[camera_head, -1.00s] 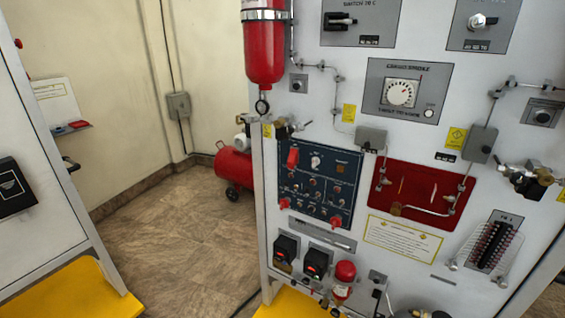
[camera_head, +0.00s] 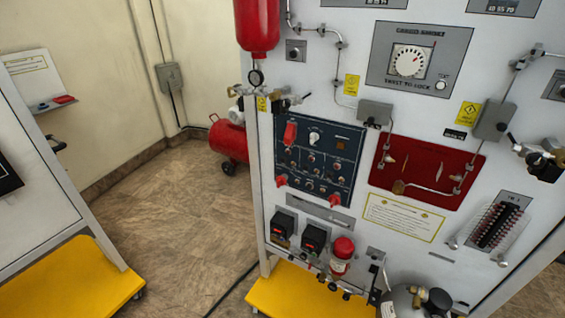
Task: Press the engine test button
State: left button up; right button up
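A white trainer panel (camera_head: 345,90) fills the right half of the view. It carries a dark blue control panel (camera_head: 318,168) with red switch covers, a white knob (camera_head: 315,138) and several small switches. I cannot tell which control is the engine test button, because the labels are too small to read. Neither of my grippers is in view.
Yellow bases (camera_head: 290,295) jut out under the panel and under the left stand (camera_head: 75,285). A red tank (camera_head: 228,140) on wheels stands behind. A red cylinder (camera_head: 258,25), pipes and a grey-white bottle (camera_head: 400,303) surround the panel.

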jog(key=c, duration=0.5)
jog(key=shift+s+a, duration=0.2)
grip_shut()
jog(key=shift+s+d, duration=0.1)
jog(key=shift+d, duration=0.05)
